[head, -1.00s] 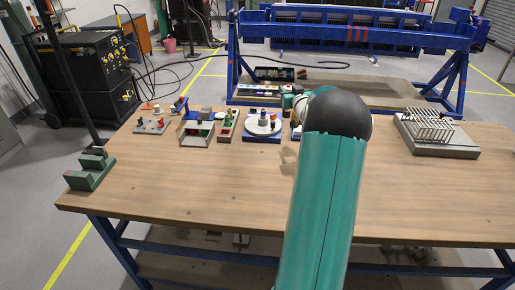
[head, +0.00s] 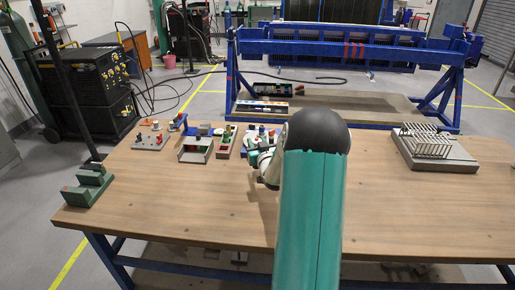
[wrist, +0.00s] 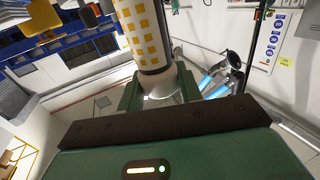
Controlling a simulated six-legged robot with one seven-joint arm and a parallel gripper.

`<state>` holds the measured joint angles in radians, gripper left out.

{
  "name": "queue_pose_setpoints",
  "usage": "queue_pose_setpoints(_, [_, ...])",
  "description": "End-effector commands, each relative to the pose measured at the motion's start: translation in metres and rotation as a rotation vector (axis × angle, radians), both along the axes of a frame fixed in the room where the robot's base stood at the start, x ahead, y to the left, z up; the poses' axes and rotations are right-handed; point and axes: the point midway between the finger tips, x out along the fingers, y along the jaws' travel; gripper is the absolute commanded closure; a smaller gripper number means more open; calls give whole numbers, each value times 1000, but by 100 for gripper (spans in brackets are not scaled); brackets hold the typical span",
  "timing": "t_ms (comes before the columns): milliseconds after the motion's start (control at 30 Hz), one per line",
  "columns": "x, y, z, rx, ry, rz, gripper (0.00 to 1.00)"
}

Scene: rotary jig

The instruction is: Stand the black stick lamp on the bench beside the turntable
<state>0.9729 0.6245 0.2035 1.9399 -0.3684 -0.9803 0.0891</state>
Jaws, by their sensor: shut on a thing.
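My gripper (wrist: 158,88) is shut on the stick lamp (wrist: 142,36) in the wrist view. The lamp's pale face carries rows of yellow squares, and its end near the jaws is dark. In the head view my gripper (head: 262,165) is over the bench (head: 180,205), just left of my elbow. It overlaps the turntable (head: 247,153), so only parts of the blue base and small coloured pieces show. I cannot make out the lamp in the head view. The gap between lamp and bench cannot be judged.
Left of the turntable stand a red-and-green block fixture (head: 225,143), an open grey tray (head: 195,150) and a small plate with knobs (head: 151,141). A green block (head: 88,187) is at the left edge, a wire rack (head: 432,145) at the right. The bench's front left is clear.

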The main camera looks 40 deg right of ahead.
Motion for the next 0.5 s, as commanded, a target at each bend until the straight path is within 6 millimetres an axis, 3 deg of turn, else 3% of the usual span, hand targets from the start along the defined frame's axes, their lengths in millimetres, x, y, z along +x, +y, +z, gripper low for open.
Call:
queue_pose_setpoints(100, [-1, -2, -20, 3, 2, -3, 100])
queue_pose_setpoints(500, [-1, -2, -25, 0, 1, -2, 100])
